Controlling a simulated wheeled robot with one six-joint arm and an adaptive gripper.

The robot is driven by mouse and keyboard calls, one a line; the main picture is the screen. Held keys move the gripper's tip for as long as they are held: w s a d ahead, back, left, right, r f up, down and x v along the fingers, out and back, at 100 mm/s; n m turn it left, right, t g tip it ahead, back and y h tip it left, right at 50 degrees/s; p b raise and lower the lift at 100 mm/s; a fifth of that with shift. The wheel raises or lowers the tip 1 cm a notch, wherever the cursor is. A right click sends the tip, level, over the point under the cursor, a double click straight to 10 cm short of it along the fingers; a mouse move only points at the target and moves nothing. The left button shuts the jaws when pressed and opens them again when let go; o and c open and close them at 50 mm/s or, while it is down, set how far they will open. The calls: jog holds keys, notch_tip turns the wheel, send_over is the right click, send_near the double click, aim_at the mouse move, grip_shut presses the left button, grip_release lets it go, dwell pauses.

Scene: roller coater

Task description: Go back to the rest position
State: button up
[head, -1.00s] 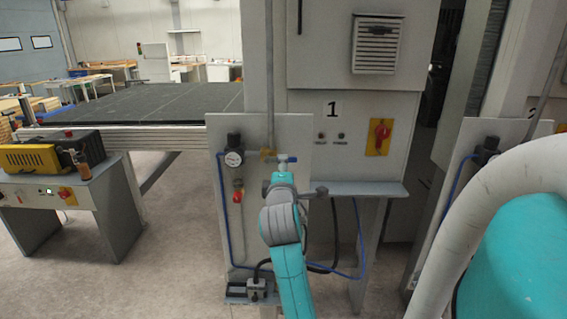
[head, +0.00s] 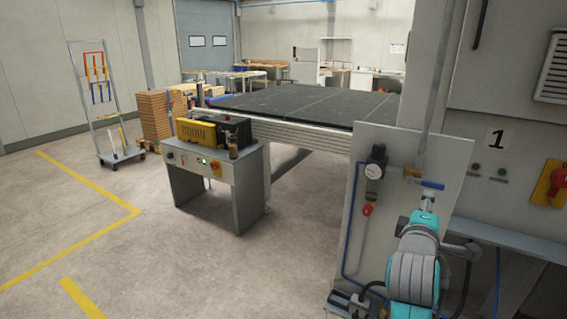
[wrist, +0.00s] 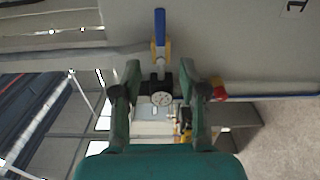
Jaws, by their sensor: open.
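My gripper (wrist: 160,70) is open and empty in the wrist view, its two dark green fingers spread. Beyond the fingertips is a valve with a blue handle (wrist: 160,28) and a yellow body; whether a finger touches it I cannot tell. A round pressure gauge (wrist: 162,98) shows between the fingers. In the head view my turquoise and grey arm (head: 415,265) stands at the lower right, in front of the grey valve panel (head: 385,155). The blue handle (head: 433,184) shows just above my arm there.
A control stand (head: 205,188) with a yellow and black unit on top is left of the panel. Behind it is a long dark table (head: 310,103). A tool rack (head: 95,100) stands at the far left. The floor at front left is clear, with yellow lines.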

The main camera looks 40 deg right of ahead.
jog(key=w+a+f+n+t+y, duration=0.1)
jog(key=w+a+f+t+y, duration=0.15)
jog(key=a+f, duration=0.4)
jog(key=w+a+f+t+y, duration=0.1)
jog(key=a+f+t+y, duration=0.15)
jog(key=a+f, duration=0.4)
jog(key=s+a+f+t+y, duration=0.3)
jog(key=a+f+y, duration=0.1)
jog(key=a+f, duration=0.7)
jog(key=s+a+f+m+y, duration=0.2)
jog(key=s+a+f+y, duration=0.25)
jog(key=s+a, duration=0.6)
jog(key=s+a+m+y, duration=0.3)
jog(key=s+a, duration=0.2)
jog(key=s, duration=0.7)
jog(key=shift+s+a+r+m, duration=0.15)
jog(key=shift+a+r+m, duration=0.15)
jog(key=shift+a, duration=0.05)
